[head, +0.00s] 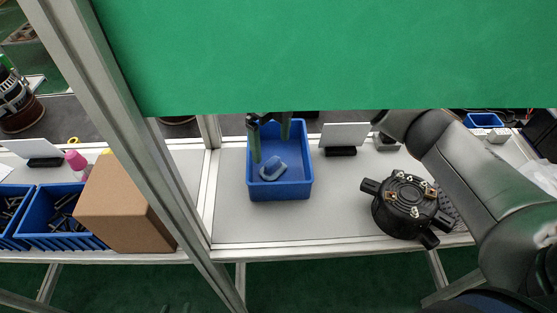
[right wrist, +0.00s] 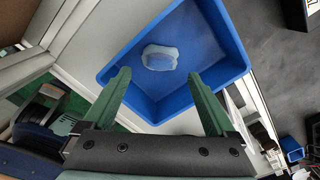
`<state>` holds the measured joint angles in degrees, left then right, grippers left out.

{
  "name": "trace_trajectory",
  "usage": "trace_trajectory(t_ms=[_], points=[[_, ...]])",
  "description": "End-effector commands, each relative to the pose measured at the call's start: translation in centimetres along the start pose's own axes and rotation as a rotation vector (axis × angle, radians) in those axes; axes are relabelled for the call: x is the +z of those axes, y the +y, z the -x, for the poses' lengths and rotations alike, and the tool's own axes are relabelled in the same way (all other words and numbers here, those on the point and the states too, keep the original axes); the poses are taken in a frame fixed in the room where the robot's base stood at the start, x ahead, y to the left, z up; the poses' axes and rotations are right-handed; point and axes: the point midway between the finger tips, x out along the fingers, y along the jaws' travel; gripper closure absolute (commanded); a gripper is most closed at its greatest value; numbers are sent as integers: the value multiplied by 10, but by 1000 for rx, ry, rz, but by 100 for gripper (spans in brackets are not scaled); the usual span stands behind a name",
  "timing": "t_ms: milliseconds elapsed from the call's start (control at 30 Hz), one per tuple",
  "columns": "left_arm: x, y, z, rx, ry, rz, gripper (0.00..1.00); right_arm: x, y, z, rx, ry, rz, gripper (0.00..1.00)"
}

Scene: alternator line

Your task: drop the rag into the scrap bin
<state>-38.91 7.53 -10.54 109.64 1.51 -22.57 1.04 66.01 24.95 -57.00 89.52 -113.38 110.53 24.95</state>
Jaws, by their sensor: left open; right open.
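A light blue, rounded lump that looks like the rag (head: 273,168) lies on the floor of a blue bin (head: 281,191), which I take to be the scrap bin. In the right wrist view the rag (right wrist: 160,57) lies beyond my fingertips, inside the blue bin (right wrist: 118,70). My right gripper (head: 270,149) reaches down over the bin with its green fingers apart. In the right wrist view the right gripper (right wrist: 158,76) is open, with nothing between its fingers. A green panel hides the right wrist from the head. My left gripper is not in view.
A green panel (head: 340,55) covers the top of the head view. A black round housing (head: 405,205) stands right of the bin. A cardboard box (head: 122,205) and blue parts bins (head: 62,240) are at the left, past a frame post (head: 150,150). Table between bin and housing is clear.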

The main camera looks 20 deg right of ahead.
Motion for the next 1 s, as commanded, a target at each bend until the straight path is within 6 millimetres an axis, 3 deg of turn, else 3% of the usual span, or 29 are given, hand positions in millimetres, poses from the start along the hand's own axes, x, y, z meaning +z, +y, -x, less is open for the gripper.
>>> trace_trajectory(t_ms=[167,400,567,1000], points=[[1,0,0,0,0,0,50,1,0,10,0,-4,0,9],[2,0,-2,0,0,0,50,1,0,51,-1,-5,0,9],[0,0,0,0,0,0,50,0,0,70,-1,-2,-1,9],[0,0,0,0,1,0,50,0,0,75,0,0,0,9]])
